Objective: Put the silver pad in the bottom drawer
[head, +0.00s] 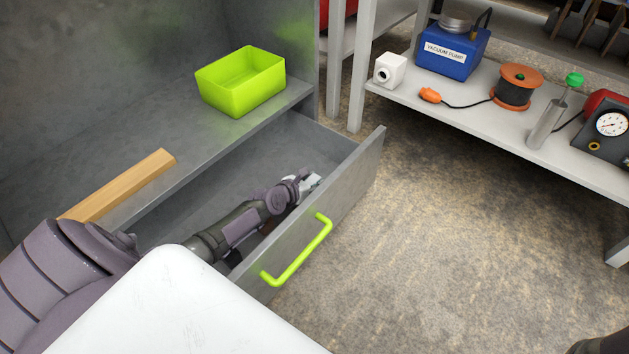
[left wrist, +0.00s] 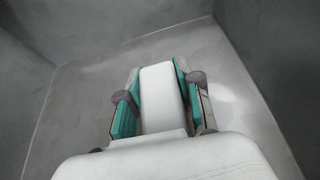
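The grey drawer (head: 355,180) with a lime-green handle (head: 297,258) is pulled open below the cabinet shelf. My left arm reaches down into it. My left gripper (head: 311,183) is inside the drawer near its far right end, low between the walls. In the left wrist view, the gripper's teal-lined fingers (left wrist: 160,88) stand on either side of a pale, whitish block, which looks like the silver pad (left wrist: 161,98), and close against it. The grey drawer walls and floor surround it there. In the head view the gripper mostly hides the pad. My right gripper is not in view.
A lime-green bin (head: 240,88) and a wooden bar (head: 125,185) lie on the grey cabinet shelf (head: 190,135) above the drawer. A white bench (head: 470,107) at right holds a blue vacuum pump (head: 452,50), an orange spool (head: 516,88) and a gauge (head: 609,124). The floor between is clear.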

